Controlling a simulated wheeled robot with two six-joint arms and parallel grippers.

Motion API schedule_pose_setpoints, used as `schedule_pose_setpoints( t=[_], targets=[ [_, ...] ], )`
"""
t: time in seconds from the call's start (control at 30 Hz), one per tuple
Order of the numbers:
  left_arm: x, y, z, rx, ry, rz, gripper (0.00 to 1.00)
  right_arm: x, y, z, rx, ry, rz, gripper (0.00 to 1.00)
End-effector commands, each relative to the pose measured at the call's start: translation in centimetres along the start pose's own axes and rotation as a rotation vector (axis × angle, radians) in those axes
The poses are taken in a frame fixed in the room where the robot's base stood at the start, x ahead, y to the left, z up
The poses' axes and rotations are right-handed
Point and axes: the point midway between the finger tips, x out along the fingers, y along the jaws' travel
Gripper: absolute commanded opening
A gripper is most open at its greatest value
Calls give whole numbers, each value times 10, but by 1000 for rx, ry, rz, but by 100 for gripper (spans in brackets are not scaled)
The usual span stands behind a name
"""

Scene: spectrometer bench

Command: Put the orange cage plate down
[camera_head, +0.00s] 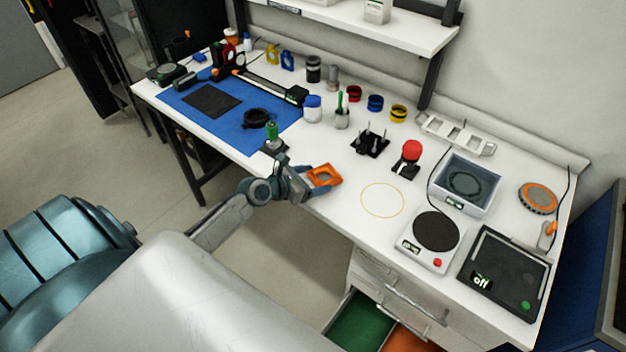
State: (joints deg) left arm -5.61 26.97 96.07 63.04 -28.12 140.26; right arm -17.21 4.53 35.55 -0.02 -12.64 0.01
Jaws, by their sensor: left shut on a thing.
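The orange cage plate (335,174) is a square frame with a round opening, near the front edge of the white bench. My left gripper (307,186) is shut on its left side. I cannot tell whether the plate touches the bench top or is held just above it. My right gripper does not show.
A yellow circle outline (382,200) on the bench right of the plate is empty. A green-handled item (272,136) is close behind my left gripper. An open drawer (352,318) juts out below.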

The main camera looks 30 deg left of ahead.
Motion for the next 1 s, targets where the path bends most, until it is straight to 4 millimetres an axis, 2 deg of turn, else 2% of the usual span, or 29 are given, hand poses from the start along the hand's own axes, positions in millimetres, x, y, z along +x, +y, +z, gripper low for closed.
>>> schedule_pose_setpoints(
  t=[0.4,0.43,0.53,0.87,1.0],
  targets=[
    [3,0,-7,1,-2,0,49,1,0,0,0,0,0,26],
    [3,0,-8,1,-1,0,76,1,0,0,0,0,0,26],
    [3,0,-7,1,-1,0,95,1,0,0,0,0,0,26],
    [2,0,-5,2,-1,0,96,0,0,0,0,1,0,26],
    [-12,1,-6,5,2,1,96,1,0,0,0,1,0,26]
  ],
)
